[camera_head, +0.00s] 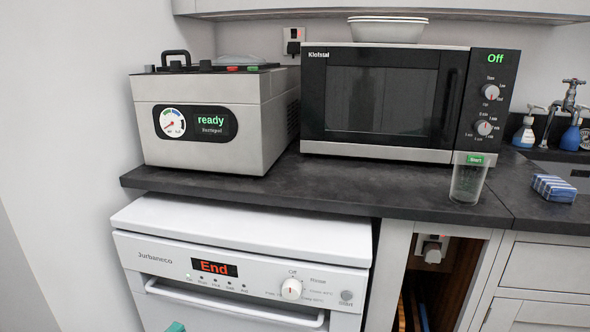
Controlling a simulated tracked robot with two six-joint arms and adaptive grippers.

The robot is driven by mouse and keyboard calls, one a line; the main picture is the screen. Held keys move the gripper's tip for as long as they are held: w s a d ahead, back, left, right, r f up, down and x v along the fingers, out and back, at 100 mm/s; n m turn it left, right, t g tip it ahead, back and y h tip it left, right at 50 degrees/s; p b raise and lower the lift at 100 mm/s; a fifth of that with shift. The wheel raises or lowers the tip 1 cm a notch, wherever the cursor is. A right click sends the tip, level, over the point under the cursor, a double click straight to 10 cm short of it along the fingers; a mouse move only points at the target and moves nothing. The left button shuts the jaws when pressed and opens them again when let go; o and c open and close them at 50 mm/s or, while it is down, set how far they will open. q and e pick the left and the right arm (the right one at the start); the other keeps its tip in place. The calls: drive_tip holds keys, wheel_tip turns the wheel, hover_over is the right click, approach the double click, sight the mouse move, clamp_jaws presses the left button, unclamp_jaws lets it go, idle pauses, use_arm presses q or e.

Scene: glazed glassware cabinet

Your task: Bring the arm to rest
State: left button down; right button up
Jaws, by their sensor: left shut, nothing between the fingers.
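Only a small teal tip, which I take to be part of my left gripper (175,327), shows at the bottom edge, in front of the dishwasher's door. It is shut, and nothing shows in it. The rest of my left arm is below the frame. My right gripper and right arm are not in view.
A white dishwasher (220,234) reading "End" stands closed under the dark counter (390,191). On the counter are a vacuum sealer (160,152), a microwave (400,155), a clear glass (467,184) near the front edge and a blue striped packet (553,188).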

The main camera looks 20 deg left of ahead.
use_arm(q)
drive_tip(key=w+d+f+m+g+h, duration=0.25)
drive_tip(key=d+f+g, duration=0.45)
drive_tip(key=d+f, duration=1.15)
drive_tip(key=s+d+f+m+g, duration=0.4)
drive_tip(key=s+d+f+m, duration=0.15)
drive_tip(key=s+f, duration=0.2)
drive_tip(key=s+f+m+g+y, duration=0.2)
drive_tip(key=s+f+m+g, duration=0.4)
drive_tip(key=s, duration=0.4)
wheel_tip(320, 180, up, 27)
drive_tip(key=m+p, duration=0.1)
drive_tip(key=p, duration=2.6)
drive_tip(key=shift+w+a+r, duration=0.2)
drive_tip(key=shift+w+a, duration=0.05)
drive_tip(key=shift+a, duration=0.15)
drive_tip(key=shift+h, duration=0.25)
